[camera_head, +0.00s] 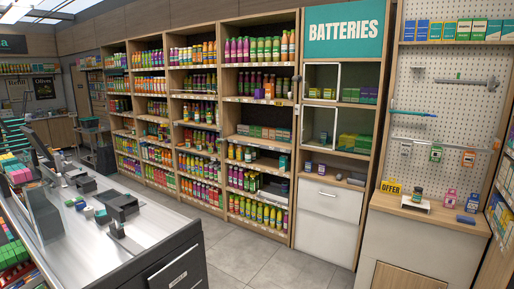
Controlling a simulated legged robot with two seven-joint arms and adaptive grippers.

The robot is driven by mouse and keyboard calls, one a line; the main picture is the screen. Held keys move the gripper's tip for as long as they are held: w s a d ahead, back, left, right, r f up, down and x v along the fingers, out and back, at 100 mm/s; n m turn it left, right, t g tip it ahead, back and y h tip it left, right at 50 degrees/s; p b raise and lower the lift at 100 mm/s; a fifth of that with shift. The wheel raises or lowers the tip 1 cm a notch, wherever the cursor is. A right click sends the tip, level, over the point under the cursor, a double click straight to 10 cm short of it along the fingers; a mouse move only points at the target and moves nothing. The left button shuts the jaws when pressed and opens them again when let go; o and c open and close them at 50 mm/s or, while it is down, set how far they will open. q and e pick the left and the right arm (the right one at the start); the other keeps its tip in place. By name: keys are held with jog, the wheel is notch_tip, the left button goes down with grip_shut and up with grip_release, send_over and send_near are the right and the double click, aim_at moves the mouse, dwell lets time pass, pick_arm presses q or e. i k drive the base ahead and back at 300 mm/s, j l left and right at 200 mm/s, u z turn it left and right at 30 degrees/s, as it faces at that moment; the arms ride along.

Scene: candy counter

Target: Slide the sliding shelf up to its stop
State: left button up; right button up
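Neither of my grippers shows in the head view. I cannot tell for sure which part is the sliding shelf. Under the teal BATTERIES sign (343,30) stands a wooden cabinet with two white-framed panels, an upper one (337,78) and a lower one (335,128), both at its left side. Green and purple boxes (360,95) stand on the shelf to the right of the upper panel, and green and yellow boxes (355,141) to the right of the lower one. On the pegboard (447,110) at right, a grey bar (462,82) runs sideways above a row of hanging packs (436,153).
White drawers (327,198) fill the cabinet's bottom. Bottle shelves (258,100) line the wall to the left. A checkout counter (140,240) stands front left, with open floor (240,255) between.

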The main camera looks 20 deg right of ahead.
aim_at(278, 139)
jog(key=z, duration=0.15)
jog(key=i+z, duration=0.25)
jog(key=i, duration=0.4)
jog(key=i+z, duration=0.25)
jog(key=i, duration=0.35)
jog(key=i+j+z, duration=0.3)
jog(key=i, duration=0.3)
jog(key=i+z, duration=0.4)
jog(key=i, duration=1.15)
jog(key=i+j+u, duration=0.15)
jog(key=i+u, duration=0.55)
jog(key=u, duration=0.15)
jog(key=i+u, duration=0.45)
jog(key=i+l+u, duration=0.2)
jog(key=u, duration=0.2)
